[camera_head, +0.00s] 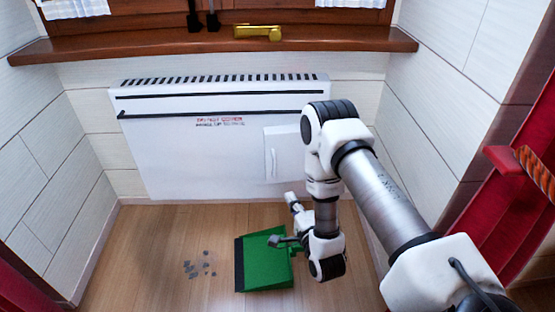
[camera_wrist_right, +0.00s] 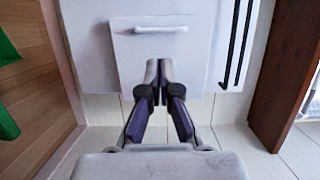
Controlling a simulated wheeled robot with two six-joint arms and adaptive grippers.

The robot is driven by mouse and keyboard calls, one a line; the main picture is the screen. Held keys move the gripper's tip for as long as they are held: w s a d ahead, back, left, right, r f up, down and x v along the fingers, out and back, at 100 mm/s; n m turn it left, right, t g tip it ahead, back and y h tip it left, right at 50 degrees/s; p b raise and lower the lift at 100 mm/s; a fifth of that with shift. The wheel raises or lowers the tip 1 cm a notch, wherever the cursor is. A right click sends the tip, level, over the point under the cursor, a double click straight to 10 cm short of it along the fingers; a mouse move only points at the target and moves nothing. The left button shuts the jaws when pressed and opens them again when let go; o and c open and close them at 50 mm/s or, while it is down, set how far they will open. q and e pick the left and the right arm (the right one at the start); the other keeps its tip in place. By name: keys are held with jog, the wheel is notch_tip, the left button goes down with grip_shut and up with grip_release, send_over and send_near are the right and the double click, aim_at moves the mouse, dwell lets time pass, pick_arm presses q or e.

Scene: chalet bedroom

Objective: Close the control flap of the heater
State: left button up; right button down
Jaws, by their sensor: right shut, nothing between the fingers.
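The white heater (camera_head: 190,160) is fixed to the wall below the window sill. Its control flap (camera_head: 284,150) is at its right end, with a vertical handle on the left side, and is partly hidden by my right arm. In the right wrist view the flap (camera_wrist_right: 190,50) seems to stand out slightly, handle side toward me; how far I cannot tell. The handle (camera_wrist_right: 161,29) lies beyond my fingertips. My right gripper (camera_wrist_right: 158,72) is shut and empty in front of the flap; contact is unclear. In the head view it (camera_head: 291,199) is low, pointing to the wall. My left gripper is out of view.
A green dustpan (camera_head: 260,262) lies on the floor below my right gripper, with grey bits (camera_head: 200,265) left of it. The wooden sill (camera_head: 150,43) juts out above the heater, with a yellow object (camera_head: 258,32) on it. A red curtain hangs at right.

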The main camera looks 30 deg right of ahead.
aim_at(274, 169)
jog(key=b+x, duration=0.4)
jog(key=x, duration=0.6)
jog(key=shift+w+d+f, duration=0.15)
jog(key=shift+w, duration=0.15)
jog(key=shift+w+d, duration=0.1)
jog(key=shift+w, duration=0.25)
jog(key=shift+x, duration=1.2)
jog(key=shift+w+r, duration=0.1)
jog(key=shift+r, duration=0.15)
